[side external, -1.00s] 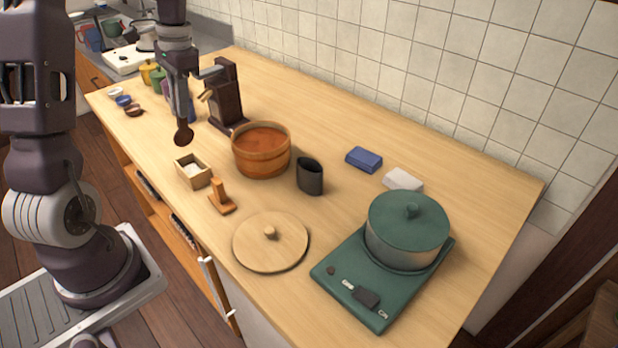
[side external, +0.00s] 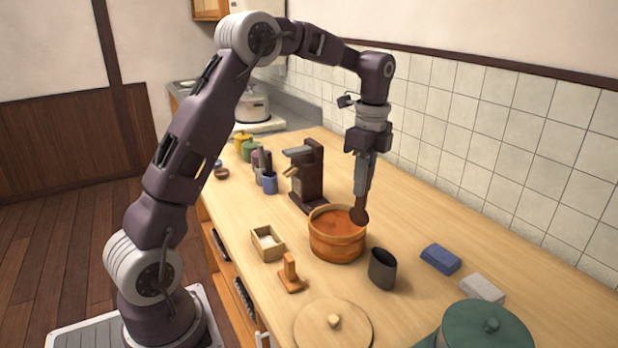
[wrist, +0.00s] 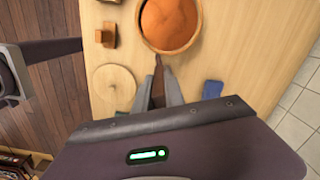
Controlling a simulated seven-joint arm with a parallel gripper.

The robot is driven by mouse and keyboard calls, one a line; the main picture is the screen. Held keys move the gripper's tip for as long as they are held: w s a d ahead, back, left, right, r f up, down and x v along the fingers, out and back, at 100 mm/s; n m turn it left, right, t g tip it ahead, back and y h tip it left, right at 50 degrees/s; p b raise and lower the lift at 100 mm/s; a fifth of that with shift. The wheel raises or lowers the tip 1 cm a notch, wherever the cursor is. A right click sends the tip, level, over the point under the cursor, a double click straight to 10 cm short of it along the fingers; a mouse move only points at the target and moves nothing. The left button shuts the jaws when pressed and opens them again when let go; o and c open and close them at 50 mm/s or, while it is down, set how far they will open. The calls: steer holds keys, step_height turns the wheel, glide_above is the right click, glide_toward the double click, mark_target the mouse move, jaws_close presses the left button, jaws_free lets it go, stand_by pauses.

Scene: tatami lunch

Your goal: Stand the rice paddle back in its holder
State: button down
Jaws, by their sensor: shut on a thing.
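The dark brown rice paddle (side external: 358,215) hangs head down from my gripper (side external: 362,188), which is shut on its handle. In the side external view its round head overlaps the far right rim of the wooden tub; whether it touches cannot be told. A black oval cup (side external: 382,269), open at the top and apparently the holder, stands upright on the counter to the right of the tub, below and apart from the paddle. In the wrist view the paddle (wrist: 158,76) shows between my fingers; I cannot make out the cup there.
The wooden tub (side external: 337,248) has orange-brown contents. A small box (side external: 267,243), a wooden stand (side external: 290,274) and a round lid (side external: 333,327) lie nearer. A blue block (side external: 440,258), a white block (side external: 482,288) and a green pot (side external: 487,326) are to the right.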

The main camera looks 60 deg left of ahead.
steer(key=w+d+m, duration=0.2)
steer(key=d+m, duration=0.2)
steer(key=d, duration=0.3)
step_height(320, 180, down, 10)
steer(key=shift+w+a+f, duration=0.15)
steer(key=shift+w+f, duration=0.05)
stand_by(0.6)
steer(key=shift+f, duration=0.45)
steer(key=c, duration=0.8)
jaws_free()
steer(key=shift+o, duration=0.2)
